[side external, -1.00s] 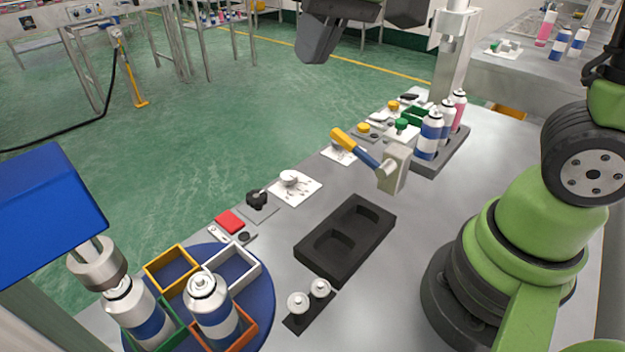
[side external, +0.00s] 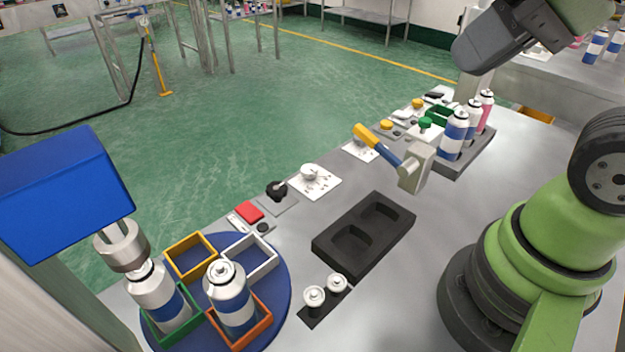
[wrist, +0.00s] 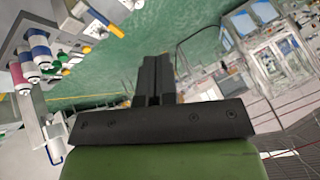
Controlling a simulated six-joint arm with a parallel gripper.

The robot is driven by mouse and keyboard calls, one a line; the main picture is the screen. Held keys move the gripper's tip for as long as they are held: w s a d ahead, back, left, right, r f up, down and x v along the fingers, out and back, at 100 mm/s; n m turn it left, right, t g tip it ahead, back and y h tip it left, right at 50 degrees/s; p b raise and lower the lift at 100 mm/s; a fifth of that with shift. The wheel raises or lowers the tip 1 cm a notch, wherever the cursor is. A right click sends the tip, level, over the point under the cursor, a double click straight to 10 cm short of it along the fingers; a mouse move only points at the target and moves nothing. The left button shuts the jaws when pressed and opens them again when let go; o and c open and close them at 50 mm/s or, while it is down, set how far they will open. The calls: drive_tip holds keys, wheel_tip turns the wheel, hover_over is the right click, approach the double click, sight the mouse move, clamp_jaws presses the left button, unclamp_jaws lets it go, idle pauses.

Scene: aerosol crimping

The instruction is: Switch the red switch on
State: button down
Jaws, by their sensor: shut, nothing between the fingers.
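The red switch (side external: 249,212) is a flat red rocker on a small plate along the far edge of the bench, just behind the blue round turntable. I cannot tell its on or off position. My gripper (side external: 468,58) is high at the upper right, far from the switch, above the far end of the bench. Its closed dark fingers also show in the wrist view (wrist: 156,72), with nothing between them. The red switch does not show in the wrist view.
A black rotary knob (side external: 277,190) and a white dial (side external: 312,176) sit beside the switch. The turntable (side external: 283,290) holds two cans in coloured frames. A black tray (side external: 350,262) lies empty mid-bench.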

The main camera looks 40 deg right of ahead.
drive_tip(key=shift+w, duration=0.1)
drive_tip(key=n+g+h, duration=0.2)
drive_tip(key=n+g, duration=0.5)
drive_tip(key=n, duration=1.5)
hover_over(255, 214)
wheel_tip(255, 214, down, 15)
wheel_tip(255, 214, down, 14)
drive_tip(key=shift+r, duration=0.1)
